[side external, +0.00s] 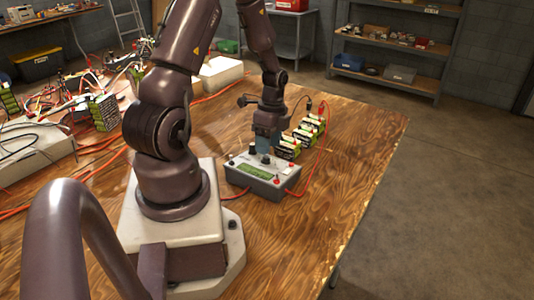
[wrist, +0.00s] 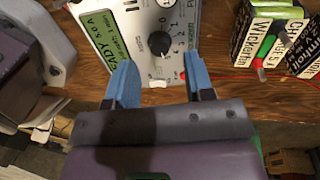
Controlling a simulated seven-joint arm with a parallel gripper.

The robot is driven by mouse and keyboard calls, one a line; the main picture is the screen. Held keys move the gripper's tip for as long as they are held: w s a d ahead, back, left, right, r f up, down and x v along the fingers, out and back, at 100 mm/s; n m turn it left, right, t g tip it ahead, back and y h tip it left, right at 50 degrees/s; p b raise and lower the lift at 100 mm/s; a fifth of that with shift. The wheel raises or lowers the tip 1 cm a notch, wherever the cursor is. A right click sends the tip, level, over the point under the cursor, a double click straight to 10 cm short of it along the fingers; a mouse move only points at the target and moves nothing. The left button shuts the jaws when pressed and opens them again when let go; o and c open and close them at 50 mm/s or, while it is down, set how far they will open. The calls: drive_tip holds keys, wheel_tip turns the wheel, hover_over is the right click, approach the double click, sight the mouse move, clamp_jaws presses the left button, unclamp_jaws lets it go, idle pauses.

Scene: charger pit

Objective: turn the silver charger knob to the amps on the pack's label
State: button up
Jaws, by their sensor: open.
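The charger is a light grey box (side external: 262,180) with a green display (side external: 258,171) on the bench. In the wrist view its panel (wrist: 125,20) shows a display (wrist: 95,42) with partly cut-off text, "EADY" and an amps figure I cannot read surely. A dark round knob (wrist: 160,43) sits on a numbered dial. A silver round part (wrist: 165,3) shows at the top edge, mostly cut off. My gripper (wrist: 158,70) is open, its blue fingers apart, on either side below the dark knob and not touching it. In the side view my gripper (side external: 264,152) is over the charger's back part.
Battery packs with green and white labels (wrist: 263,30) stand right of the charger; their amps are not legible. They also show in the side view (side external: 305,135). Red leads (side external: 322,150) run beside them. Bench wood is clear to the right; cables and gear crowd the left.

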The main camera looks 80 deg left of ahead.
sight(266, 159)
drive_tip(key=shift+s+d+f, duration=0.1)
drive_tip(key=shift+d+f, duration=0.05)
drive_tip(key=shift+f, duration=0.7)
drive_tip(key=shift+s+d+f, duration=0.1)
drive_tip(key=shift+f, duration=0.7)
clamp_jaws()
drive_tip(key=shift+n, duration=2.8)
unclamp_jaws()
